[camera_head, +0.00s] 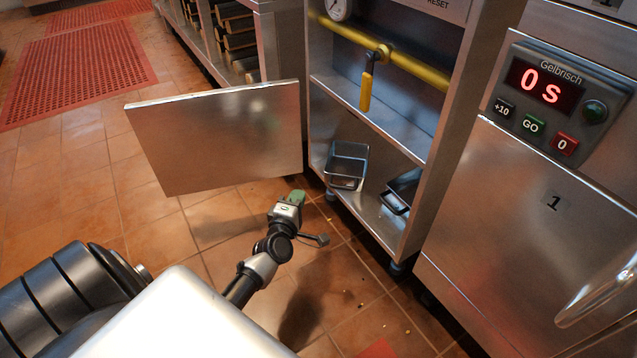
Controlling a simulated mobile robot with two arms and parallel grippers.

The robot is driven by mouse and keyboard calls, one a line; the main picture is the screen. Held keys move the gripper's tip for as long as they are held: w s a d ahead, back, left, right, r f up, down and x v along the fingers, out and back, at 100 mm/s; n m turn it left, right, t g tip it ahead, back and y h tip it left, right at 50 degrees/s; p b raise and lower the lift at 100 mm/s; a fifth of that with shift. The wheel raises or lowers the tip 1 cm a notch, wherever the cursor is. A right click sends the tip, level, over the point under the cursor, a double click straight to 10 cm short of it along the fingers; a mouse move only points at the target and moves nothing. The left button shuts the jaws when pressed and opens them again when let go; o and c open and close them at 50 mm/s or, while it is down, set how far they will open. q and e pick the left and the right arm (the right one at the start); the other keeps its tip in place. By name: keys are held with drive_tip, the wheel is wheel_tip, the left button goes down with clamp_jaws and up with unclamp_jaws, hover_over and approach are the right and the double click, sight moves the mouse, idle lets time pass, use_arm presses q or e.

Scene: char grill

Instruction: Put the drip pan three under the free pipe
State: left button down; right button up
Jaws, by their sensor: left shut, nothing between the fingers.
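Two metal pans stand on the bottom shelf of the open steel cabinet (318,128). One pan (346,176) is at the left near the shelf's front edge. The other, darker pan (394,203) is to its right and partly hidden by the cabinet's right wall. I see no number on either, so I cannot tell whether one is drip pan three. A yellow pipe (419,72) with a yellow-handled valve crosses the upper bay; I cannot tell whether it is the free pipe. My left gripper (297,197) is shut and empty, in front of and left of the left pan.
The cabinet door (220,140) stands swung open to the left, near my left gripper. A steel unit with a red timer display (540,87) is at the right. A rack (228,38) and red floor mats (75,70) are behind. Tiled floor is open at the left.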

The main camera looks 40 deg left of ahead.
sight(340, 176)
use_arm(q)
drive_tip(key=w+b, duration=0.2)
drive_tip(key=w, duration=0.6)
drive_tip(key=shift+w, duration=0.4)
drive_tip(key=w+d, duration=0.1)
drive_tip(key=w, duration=0.1)
drive_tip(key=w+d+b, duration=0.1)
drive_tip(key=w, duration=0.1)
drive_tip(key=w+d, duration=0.1)
drive_tip(key=w, duration=0.2)
drive_tip(key=shift+d+b, duration=0.35)
drive_tip(key=shift+b, duration=0.05)
